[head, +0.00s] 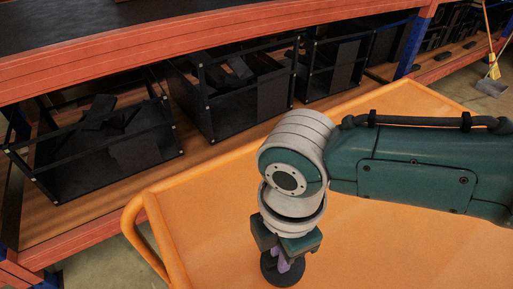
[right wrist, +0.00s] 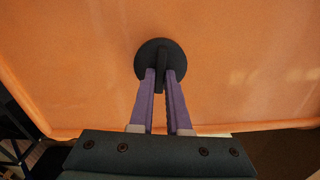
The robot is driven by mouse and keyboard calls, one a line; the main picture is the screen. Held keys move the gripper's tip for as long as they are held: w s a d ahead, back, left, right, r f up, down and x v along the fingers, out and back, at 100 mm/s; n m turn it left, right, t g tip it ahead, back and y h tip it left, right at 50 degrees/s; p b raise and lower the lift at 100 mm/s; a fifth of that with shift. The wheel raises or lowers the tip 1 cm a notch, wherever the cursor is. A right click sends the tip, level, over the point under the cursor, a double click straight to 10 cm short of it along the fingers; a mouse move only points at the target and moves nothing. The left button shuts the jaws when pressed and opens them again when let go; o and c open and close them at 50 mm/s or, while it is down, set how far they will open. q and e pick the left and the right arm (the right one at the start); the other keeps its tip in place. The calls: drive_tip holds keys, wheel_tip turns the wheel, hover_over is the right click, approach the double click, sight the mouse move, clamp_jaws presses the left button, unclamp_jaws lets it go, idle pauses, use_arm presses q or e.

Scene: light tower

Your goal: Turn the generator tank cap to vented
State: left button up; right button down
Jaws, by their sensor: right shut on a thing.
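The tank cap (head: 293,275) is a round black disc on a broad orange panel (head: 370,240), at the bottom middle of the head view. In the right wrist view the cap (right wrist: 145,60) shows a raised black bar across its middle. My right gripper (head: 281,262) comes down on the cap from above. In the right wrist view, its two purple fingers (right wrist: 161,80) are closed on the bar, one on each side. No vent marking is readable, so the cap's setting cannot be told. My left gripper is not in view.
An orange tube handle (head: 150,240) curves out at the panel's left edge. Behind stands a red-orange shelf (head: 120,60) with several black open-frame crates (head: 235,100) holding dark parts. A yellow broom and dustpan (head: 490,80) are at the far right. The panel around the cap is clear.

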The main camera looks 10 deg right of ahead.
drive_tip(key=shift+n, duration=0.8)
drive_tip(key=c, duration=0.9)
unclamp_jaws()
drive_tip(key=shift+r, duration=0.1)
